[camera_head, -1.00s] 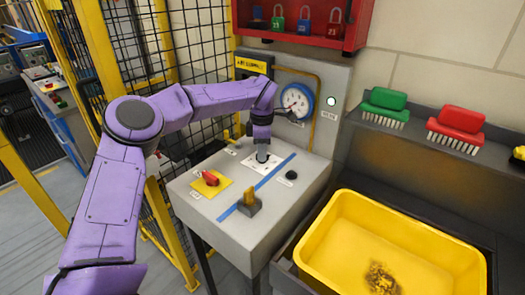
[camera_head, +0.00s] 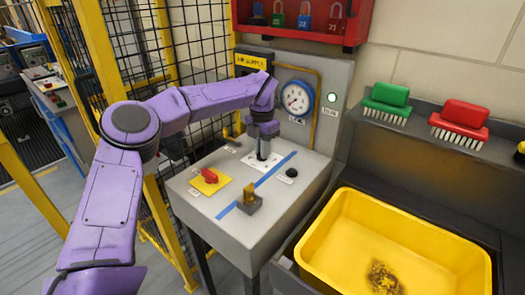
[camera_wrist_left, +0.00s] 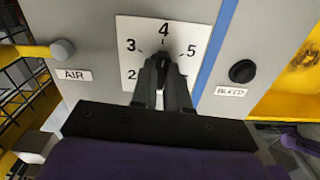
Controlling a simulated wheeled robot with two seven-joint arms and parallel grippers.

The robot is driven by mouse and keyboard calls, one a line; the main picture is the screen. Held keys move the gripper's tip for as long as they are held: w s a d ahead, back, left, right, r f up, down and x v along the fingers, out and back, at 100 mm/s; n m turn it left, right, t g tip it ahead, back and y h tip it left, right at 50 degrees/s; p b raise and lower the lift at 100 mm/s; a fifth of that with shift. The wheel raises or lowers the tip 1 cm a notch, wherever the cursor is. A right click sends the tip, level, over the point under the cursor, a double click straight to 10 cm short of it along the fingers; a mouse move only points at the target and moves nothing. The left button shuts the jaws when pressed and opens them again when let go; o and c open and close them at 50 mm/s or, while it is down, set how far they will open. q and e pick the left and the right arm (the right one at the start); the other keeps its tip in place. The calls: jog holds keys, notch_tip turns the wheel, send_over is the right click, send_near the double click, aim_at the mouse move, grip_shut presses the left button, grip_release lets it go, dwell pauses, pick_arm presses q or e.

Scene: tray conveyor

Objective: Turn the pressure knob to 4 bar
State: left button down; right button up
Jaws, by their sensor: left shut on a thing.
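The pressure knob shows only as a small dark tip (camera_wrist_left: 164,50) between my left fingers in the left wrist view; the rest is hidden by them. It sits on a white number plate (camera_wrist_left: 128,28) with 2, 3, 4 and 5 visible, and the tip points at about the 4. My left gripper (camera_wrist_left: 163,75) is shut on the knob, and in the head view it (camera_head: 263,152) points down at the sloped grey panel (camera_head: 225,165). The round gauge (camera_head: 296,98) with a blue rim is behind it; its reading is too small to tell. My right gripper is not in view.
A yellow AIR handle (camera_wrist_left: 30,51) is at the left. A yellow tub (camera_head: 340,205) stands at the right.

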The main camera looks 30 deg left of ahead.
pick_arm(q)
jog(key=shift+n, duration=0.5)
jog(key=c, duration=1.1)
grip_release()
notch_tip(320, 180, up, 11)
jog(key=shift+f, duration=0.15)
